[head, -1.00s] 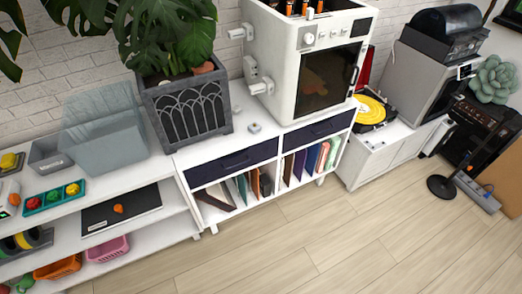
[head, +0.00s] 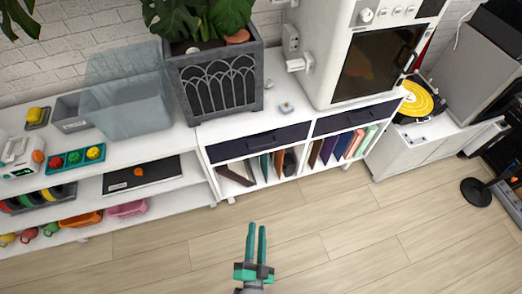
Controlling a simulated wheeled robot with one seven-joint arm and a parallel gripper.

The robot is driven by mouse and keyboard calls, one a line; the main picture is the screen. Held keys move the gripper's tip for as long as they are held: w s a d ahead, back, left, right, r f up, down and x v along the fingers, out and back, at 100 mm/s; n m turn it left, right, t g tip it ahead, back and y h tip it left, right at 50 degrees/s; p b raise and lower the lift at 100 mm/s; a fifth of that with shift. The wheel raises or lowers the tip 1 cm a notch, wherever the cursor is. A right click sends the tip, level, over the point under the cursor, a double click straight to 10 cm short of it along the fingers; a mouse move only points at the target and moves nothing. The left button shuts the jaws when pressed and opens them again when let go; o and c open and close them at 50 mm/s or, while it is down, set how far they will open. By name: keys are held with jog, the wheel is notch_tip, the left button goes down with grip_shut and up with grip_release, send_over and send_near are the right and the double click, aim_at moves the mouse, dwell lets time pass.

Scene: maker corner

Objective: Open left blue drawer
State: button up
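The left blue drawer (head: 230,150) is the dark navy front at the left of the white cabinet's top row. It looks shut, with a dark handle (head: 262,139) across its front. The right blue drawer (head: 347,118) beside it also looks shut. My gripper (head: 257,226) shows at the bottom middle of the head view, over the floor in front of the cabinet. Its two teal fingers point up the picture toward the cabinet, with a narrow gap between them. It holds nothing and is apart from the drawer.
Below the drawers, open cubbies hold records (head: 340,148). A grey planter (head: 222,88) and a white oven-like machine (head: 372,60) stand on top. A shelf unit with bins (head: 125,98) is at left, a turntable (head: 410,100) at right. The wood floor (head: 350,235) in front is clear.

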jog(key=w+d+f+m+t, duration=0.1)
jog(key=w+m, duration=0.9)
jog(key=w, duration=2.4)
jog(key=shift+f+t+h, duration=0.4)
jog(key=shift+f+t, duration=0.4)
jog(key=shift+f, duration=0.1)
jog(key=shift+d, duration=0.1)
grip_shut()
